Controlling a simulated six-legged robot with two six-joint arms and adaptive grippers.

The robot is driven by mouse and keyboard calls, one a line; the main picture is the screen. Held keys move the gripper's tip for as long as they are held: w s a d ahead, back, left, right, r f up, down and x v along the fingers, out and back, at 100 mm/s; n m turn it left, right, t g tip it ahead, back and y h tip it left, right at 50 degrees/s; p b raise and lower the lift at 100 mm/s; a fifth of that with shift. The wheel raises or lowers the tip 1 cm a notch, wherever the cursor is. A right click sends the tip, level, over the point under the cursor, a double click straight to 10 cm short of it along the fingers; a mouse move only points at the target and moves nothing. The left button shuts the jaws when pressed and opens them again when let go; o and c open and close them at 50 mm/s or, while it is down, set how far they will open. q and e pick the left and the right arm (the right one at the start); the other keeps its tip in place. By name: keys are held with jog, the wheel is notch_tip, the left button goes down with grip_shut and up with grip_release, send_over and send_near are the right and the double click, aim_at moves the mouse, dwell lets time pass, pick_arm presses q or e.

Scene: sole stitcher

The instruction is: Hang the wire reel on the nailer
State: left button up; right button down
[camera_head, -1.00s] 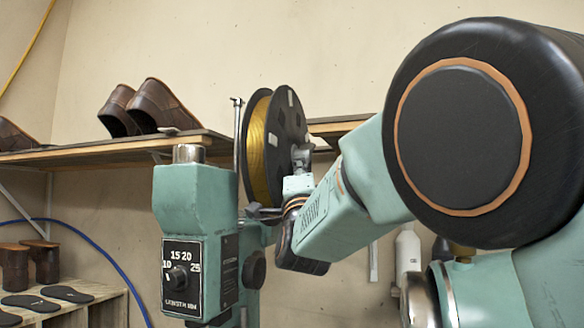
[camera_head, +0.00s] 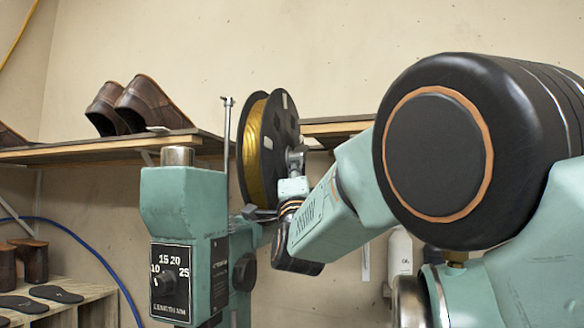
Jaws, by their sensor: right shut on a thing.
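The wire reel (camera_head: 254,150) has black flanges and gold wire and stands upright at the middle of the head view. My right gripper (camera_head: 293,160) is at the reel's right face, near its hub, and is shut on the reel; its fingertips are partly hidden. The nailer (camera_head: 184,205) is a teal machine with a black dial plate below and left of the reel. A thin upright metal rod (camera_head: 227,140) rises at the nailer's rear, just left of the reel. I cannot tell whether the reel touches the rod. My left gripper is not in view.
A wall shelf (camera_head: 80,152) with brown shoes (camera_head: 140,105) runs behind the nailer. A low wooden rack (camera_head: 88,297) with soles stands at lower left. A white bottle (camera_head: 400,260) is behind my right arm. The wall above the reel is clear.

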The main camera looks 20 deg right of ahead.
jog(key=shift+s+r, duration=0.2)
jog(key=shift+r, duration=0.35)
jog(key=shift+w+d+p, duration=0.4)
jog(key=shift+w+p, duration=0.2)
jog(key=shift+w+d+p, duration=0.35)
jog(key=shift+w+p, duration=0.2)
jog(key=shift+p, duration=0.05)
jog(key=shift+w, duration=0.1)
jog(key=shift+w+d+f+b, duration=0.25)
jog(key=shift+f+b, duration=0.2)
jog(key=shift+f, duration=0.2)
jog(key=shift+w+d+f+b, duration=0.15)
jog(key=shift+w+f+b, duration=0.2)
jog(key=shift+f, duration=0.3)
jog(key=shift+w+d+f+b, duration=0.15)
jog(key=shift+d+f+b, duration=0.05)
jog(key=shift+f+b, duration=0.4)
